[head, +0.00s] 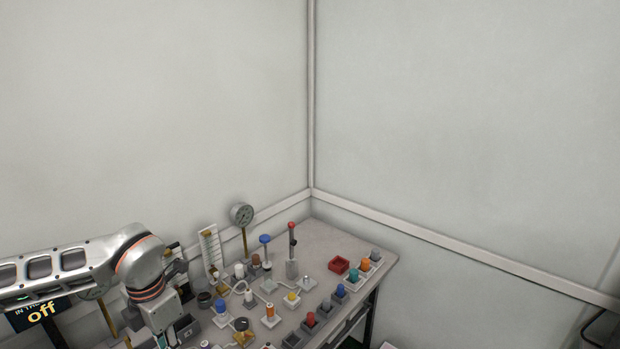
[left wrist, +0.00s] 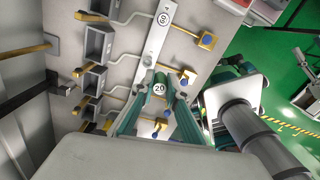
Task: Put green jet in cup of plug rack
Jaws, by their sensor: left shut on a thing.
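In the left wrist view my left gripper (left wrist: 161,92) has its two teal fingers close around a small green piece (left wrist: 161,76), which I take to be the green jet. It is shut on it; the fingers hide part of it. A white round label reading 20 shows between the fingers. I cannot tell which thing is the plug rack's cup.
Several grey open boxes (left wrist: 99,42) with yellow-tipped pieces line the left in the left wrist view. Walls close off the back.

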